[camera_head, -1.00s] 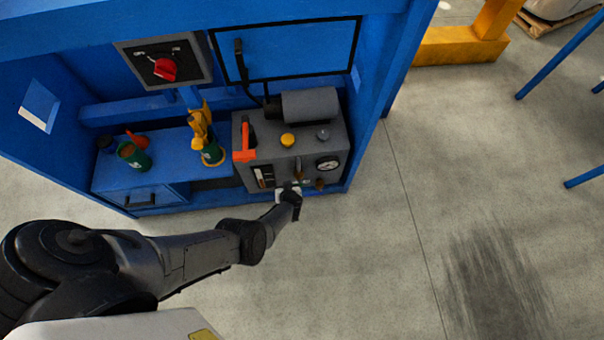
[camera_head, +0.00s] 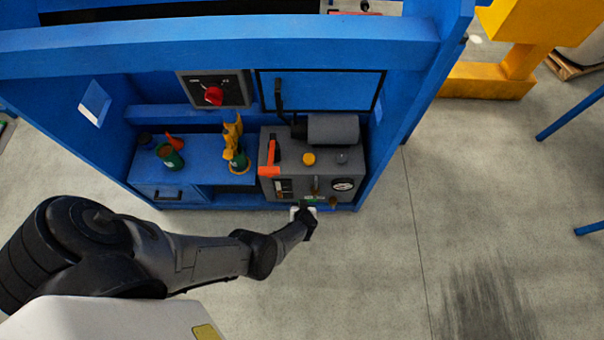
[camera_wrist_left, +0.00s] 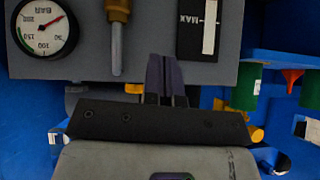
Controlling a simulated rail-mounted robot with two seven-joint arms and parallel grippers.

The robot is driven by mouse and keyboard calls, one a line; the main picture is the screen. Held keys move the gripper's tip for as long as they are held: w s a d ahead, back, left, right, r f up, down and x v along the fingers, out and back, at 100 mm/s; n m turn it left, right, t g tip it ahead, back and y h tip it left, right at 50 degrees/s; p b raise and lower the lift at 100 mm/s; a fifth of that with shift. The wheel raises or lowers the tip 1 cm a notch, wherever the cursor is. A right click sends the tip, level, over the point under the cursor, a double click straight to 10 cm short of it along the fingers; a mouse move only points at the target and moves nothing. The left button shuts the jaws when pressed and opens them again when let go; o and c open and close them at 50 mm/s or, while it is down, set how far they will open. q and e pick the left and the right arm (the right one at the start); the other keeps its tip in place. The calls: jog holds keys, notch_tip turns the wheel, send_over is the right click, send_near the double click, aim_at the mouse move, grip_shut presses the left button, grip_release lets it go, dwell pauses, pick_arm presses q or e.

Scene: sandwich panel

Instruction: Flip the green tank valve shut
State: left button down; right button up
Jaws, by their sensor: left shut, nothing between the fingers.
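The grey machine box (camera_head: 270,195) stands in the blue frame, its front bearing a round gauge (camera_head: 343,184) and brass fittings (camera_head: 333,203). A small green patch (camera_head: 310,197) shows on its lower front; I cannot tell whether it is the tank valve's handle. My left gripper (camera_head: 307,205) is just in front of this patch and partly hides it. In the left wrist view, which is upside down, its dark fingers (camera_wrist_left: 166,76) are together and empty. Beyond them are the gauge (camera_wrist_left: 42,28) and a brass fitting with a grey stem (camera_wrist_left: 118,40). My right gripper is out of view.
An orange lever (camera_head: 269,160), a yellow knob (camera_head: 308,158) and a grey cylinder (camera_head: 335,129) are on the box's top. Left of it, a blue shelf (camera_head: 200,150) holds a green container (camera_head: 170,157) and a yellow tool (camera_head: 232,135). Open floor (camera_head: 390,270) lies in front.

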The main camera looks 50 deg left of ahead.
pick_arm(q)
jog(key=p+v, duration=0.2)
jog(key=v, duration=0.1)
jog(key=shift+s+d+r, duration=0.1)
jog(key=shift+s+r, duration=0.1)
jog(key=shift+r, duration=0.1)
dwell(0.6)
